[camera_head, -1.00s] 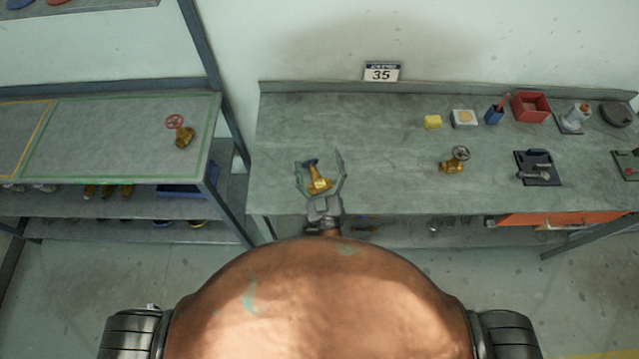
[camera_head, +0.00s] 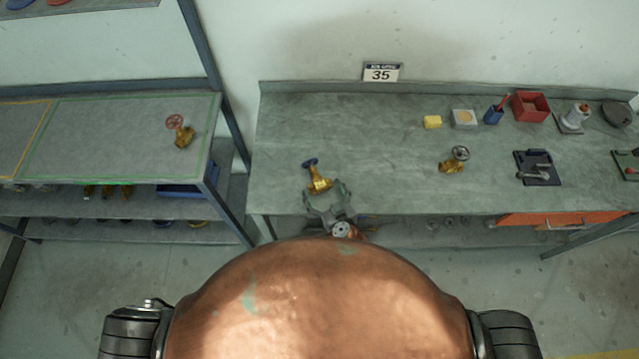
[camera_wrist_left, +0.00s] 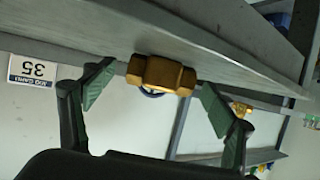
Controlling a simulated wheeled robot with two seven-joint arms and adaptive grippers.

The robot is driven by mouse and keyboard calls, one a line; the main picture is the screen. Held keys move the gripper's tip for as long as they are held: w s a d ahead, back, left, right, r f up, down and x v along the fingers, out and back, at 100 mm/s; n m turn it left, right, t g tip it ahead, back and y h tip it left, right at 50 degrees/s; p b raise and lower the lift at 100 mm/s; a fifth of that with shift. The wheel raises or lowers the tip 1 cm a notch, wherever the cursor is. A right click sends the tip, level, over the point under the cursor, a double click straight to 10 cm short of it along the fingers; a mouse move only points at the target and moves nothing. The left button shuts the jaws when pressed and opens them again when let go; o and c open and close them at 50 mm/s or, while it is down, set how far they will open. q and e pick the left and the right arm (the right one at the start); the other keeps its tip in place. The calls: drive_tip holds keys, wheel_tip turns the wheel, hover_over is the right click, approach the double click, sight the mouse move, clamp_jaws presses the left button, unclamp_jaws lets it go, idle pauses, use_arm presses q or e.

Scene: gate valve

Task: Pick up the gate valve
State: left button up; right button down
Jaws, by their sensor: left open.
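A brass gate valve with a blue handwheel (camera_head: 319,183) is on the grey-green workbench (camera_head: 390,180), near its front edge, wheel away from me. My left gripper (camera_head: 329,195) is open at the front side of this valve, partly overlapping its near end. In the left wrist view the brass valve body (camera_wrist_left: 160,75) shows between the two spread fingers of the left gripper (camera_wrist_left: 157,90), with gaps on both sides. A bit of blue wheel shows behind it. My right gripper is not in view.
A valve with a dark wheel (camera_head: 453,163) stands to the right on the bench. A red-wheeled valve (camera_head: 182,135) is on the left shelf. The bench middle is clear.

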use_arm(q)
drive_tip(key=shift+x, duration=0.75)
drive_tip(key=shift+c, duration=0.3)
drive_tip(key=c, duration=1.3)
